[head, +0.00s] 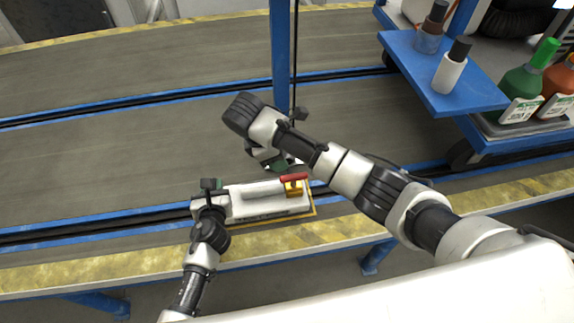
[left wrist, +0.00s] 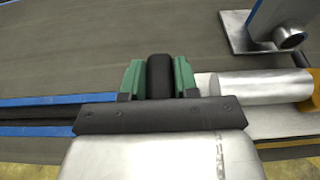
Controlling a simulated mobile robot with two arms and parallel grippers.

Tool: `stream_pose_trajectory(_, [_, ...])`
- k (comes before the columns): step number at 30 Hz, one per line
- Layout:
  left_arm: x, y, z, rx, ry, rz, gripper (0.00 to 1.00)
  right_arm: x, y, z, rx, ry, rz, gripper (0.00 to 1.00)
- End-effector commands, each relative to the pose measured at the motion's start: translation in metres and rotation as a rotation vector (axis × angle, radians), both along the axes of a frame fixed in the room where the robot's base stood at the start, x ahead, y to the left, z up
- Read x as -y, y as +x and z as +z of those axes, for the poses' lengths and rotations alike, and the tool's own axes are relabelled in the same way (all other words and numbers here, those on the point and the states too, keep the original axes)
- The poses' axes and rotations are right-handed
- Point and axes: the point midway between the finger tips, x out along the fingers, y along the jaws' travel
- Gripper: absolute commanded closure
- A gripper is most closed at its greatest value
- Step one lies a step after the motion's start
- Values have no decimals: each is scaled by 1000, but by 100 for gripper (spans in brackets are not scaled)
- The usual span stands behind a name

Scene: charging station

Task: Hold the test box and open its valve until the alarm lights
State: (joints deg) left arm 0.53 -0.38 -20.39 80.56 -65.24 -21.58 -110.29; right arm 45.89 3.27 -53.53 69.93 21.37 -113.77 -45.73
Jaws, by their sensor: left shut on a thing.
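The test box (head: 262,215) lies on the conveyor near its front edge, with a pale cylinder along its top. The cylinder also shows in the left wrist view (left wrist: 262,86). A yellow valve with a red handle (head: 294,177) sits at its right end. My left gripper (head: 211,187) is at the box's left end. In the left wrist view its green fingers (left wrist: 159,78) are shut on a black grip. My right gripper (head: 277,162) is just behind and above the valve; my arm partly hides it, and its opening is unclear. I cannot make out an alarm light.
A blue post (head: 281,50) with a dark cable rises behind my right arm. A blue cart shelf (head: 440,75) with bottles stands at the back right. The conveyor (head: 120,150) is clear on the left. A worn yellow edge (head: 90,275) runs along the front.

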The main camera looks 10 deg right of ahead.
Motion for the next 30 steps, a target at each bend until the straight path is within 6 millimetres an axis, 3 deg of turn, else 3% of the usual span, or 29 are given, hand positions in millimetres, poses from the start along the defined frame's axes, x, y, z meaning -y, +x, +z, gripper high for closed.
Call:
stream_pose_trajectory(7, [0,0,-1,-1,0,0,100,-6,1,19,3,-5,-1,55])
stream_pose_trajectory(17, [0,0,0,-1,0,0,100,-7,0,21,-2,-5,-2,55])
stream_pose_trajectory(18, [0,0,0,-1,0,0,67,-7,0,21,-2,-5,-2,55])
stream_pose_trajectory(23, [0,0,0,-1,0,0,43,-7,0,21,-1,-5,-3,55])
stream_pose_trajectory(30, [0,0,0,0,0,0,41,-7,0,21,-1,-5,-3,55])
